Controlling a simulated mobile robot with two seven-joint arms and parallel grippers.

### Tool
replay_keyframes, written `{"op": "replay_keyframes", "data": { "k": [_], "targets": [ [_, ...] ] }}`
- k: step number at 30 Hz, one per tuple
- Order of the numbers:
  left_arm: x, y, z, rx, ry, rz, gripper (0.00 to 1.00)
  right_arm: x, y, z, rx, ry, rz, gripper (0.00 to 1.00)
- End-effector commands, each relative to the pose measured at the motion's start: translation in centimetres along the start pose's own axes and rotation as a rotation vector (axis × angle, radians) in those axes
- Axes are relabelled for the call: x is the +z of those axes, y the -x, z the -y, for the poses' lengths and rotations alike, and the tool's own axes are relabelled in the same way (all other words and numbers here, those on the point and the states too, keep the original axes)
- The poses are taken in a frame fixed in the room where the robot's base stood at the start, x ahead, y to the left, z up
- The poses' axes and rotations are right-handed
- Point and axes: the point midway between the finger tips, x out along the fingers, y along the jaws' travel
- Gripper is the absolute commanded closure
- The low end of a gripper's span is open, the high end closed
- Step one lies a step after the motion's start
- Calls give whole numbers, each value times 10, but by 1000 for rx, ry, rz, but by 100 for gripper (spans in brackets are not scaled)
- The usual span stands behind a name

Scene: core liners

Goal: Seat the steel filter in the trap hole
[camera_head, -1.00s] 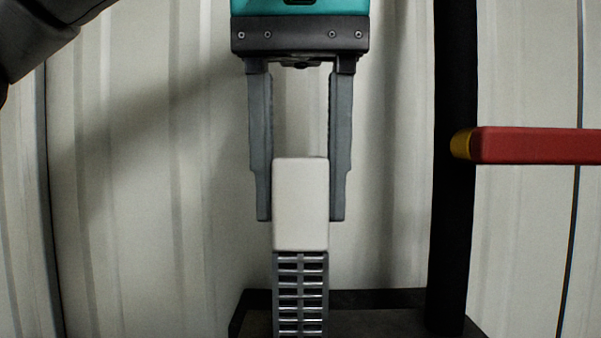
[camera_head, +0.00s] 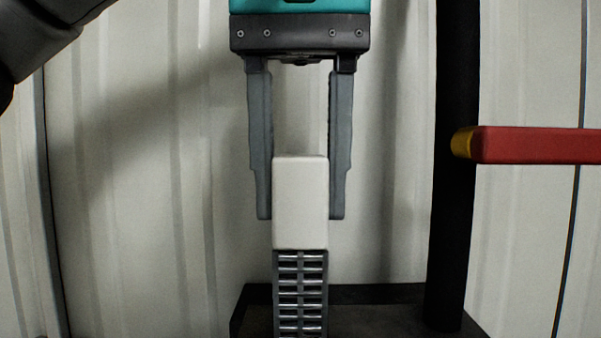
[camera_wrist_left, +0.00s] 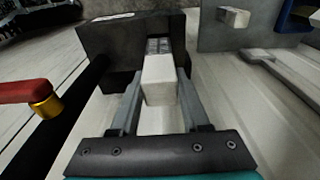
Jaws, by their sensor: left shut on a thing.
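The steel filter (camera_head: 301,291) is a slotted grey metal strip hanging upright below a white block-shaped head (camera_head: 301,203). My left gripper (camera_head: 301,215) points down and is shut on the white head, one finger on each side. In the left wrist view the white head (camera_wrist_left: 159,78) sits between the fingers, with the grated metal part (camera_wrist_left: 158,46) beyond it, in front of a dark box-like body (camera_wrist_left: 105,45). The filter's lower end is cut off in the head view. I cannot make out the trap hole. My right gripper is not in view.
A dark flat-topped stand (camera_head: 375,312) lies low behind the filter. A black post (camera_head: 452,180) rises on the right, with a red bar (camera_head: 540,146) with a yellow end beside it. A pale ribbed wall (camera_head: 150,200) fills the background.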

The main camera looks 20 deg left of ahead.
Motion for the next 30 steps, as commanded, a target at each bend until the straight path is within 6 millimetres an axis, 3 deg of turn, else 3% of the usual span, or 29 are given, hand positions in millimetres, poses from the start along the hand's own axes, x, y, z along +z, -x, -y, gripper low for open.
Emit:
{"op": "replay_keyframes", "data": {
  "k": [15, 30],
  "targets": [
    [0, 1, 0, 1, -1, 1, 100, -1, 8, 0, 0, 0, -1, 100],
    [1, -5, 0, 1, 0, 0, 100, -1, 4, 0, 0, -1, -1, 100]
  ]
}}
